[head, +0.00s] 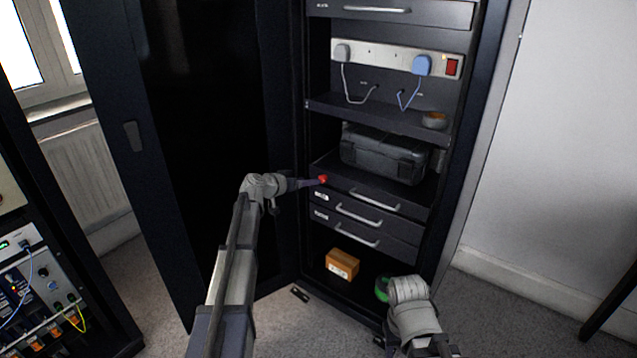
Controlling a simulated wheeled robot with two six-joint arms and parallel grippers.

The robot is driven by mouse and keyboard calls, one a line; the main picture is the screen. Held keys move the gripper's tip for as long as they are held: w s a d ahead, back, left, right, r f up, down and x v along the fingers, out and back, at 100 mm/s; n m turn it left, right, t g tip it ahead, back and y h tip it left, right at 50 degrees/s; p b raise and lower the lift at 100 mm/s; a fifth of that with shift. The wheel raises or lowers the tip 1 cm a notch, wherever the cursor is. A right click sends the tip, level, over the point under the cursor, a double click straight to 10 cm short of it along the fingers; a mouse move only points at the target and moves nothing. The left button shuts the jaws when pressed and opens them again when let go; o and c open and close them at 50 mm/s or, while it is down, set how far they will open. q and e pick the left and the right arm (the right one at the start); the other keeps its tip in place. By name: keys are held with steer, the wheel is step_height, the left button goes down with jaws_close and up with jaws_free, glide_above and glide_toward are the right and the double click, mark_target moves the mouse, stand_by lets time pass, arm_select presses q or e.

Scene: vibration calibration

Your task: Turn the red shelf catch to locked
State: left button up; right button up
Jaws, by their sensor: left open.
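The red shelf catch (323,179) is a small red knob at the left front edge of the shelf that carries the dark case. My left gripper (313,182) reaches in from the left, its tip right at the catch. It is open; its fingers are small and dark here, and I cannot tell whether they touch the catch or stand around it. The catch's exact turn angle is too small to read. My right arm shows at the lower right in front of the cabinet; its fingers are hidden.
The cabinet's dark door (185,130) stands open on the left. A dark case (383,154) sits on the shelf above handled drawers (365,212). An orange box (342,263) and a green item (382,289) lie low in the cabinet. A power strip (395,60) is above.

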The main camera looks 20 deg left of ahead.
mark_target(323, 179)
arm_select(q)
steer(key=b+x, duration=0.2)
steer(key=x, duration=0.4)
steer(key=shift+w, duration=0.2)
steer(key=shift+d+f, duration=0.1)
steer(key=shift+c, duration=0.3)
jaws_close()
